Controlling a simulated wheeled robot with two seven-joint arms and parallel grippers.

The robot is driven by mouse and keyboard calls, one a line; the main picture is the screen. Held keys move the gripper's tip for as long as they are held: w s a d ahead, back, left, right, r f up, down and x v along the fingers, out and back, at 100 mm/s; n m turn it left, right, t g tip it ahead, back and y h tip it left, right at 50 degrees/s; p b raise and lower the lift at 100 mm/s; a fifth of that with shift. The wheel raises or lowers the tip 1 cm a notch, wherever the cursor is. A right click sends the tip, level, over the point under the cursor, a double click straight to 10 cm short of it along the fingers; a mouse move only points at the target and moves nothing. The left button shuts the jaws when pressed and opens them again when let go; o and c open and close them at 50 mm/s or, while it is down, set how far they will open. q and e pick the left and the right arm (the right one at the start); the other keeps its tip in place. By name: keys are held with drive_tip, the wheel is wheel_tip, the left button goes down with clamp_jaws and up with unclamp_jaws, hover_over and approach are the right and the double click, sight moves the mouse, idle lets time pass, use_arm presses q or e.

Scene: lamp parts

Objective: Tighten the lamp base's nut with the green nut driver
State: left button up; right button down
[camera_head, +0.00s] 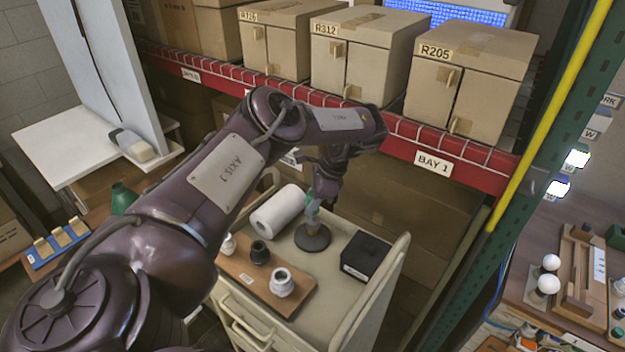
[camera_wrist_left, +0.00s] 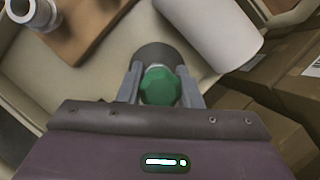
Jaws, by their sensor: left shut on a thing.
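The lamp base (camera_head: 313,238) is a dark round disc standing on the cart top. My left gripper (camera_head: 316,196) is above it, pointing down, shut on the green nut driver (camera_head: 312,212). In the left wrist view the driver's green handle (camera_wrist_left: 160,87) sits between the two grey fingers of the gripper (camera_wrist_left: 160,90), with the dark base (camera_wrist_left: 158,52) partly showing behind it. The driver looks upright over the middle of the base. The nut and the driver's tip are hidden, so contact cannot be told. My right gripper is not in view.
A wooden board (camera_head: 240,279) with white and dark sockets lies left of the base. A white paper roll (camera_head: 277,210) lies behind it, and a black box (camera_head: 366,256) stands to the right. The cart's raised rim (camera_head: 384,282) and the red shelf beam (camera_head: 455,160) border the space.

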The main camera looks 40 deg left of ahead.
use_arm(q)
drive_tip(key=shift+f, duration=0.35)
drive_tip(key=shift+f+b, duration=0.4)
drive_tip(key=shift+f, duration=0.35)
idle(0.9)
drive_tip(key=shift+p, duration=0.35)
idle(0.3)
idle(0.4)
drive_tip(key=shift+m, duration=0.6)
drive_tip(key=shift+m+t+y, duration=0.3)
drive_tip(key=shift+m+t, duration=0.3)
drive_tip(key=shift+m, duration=0.5)
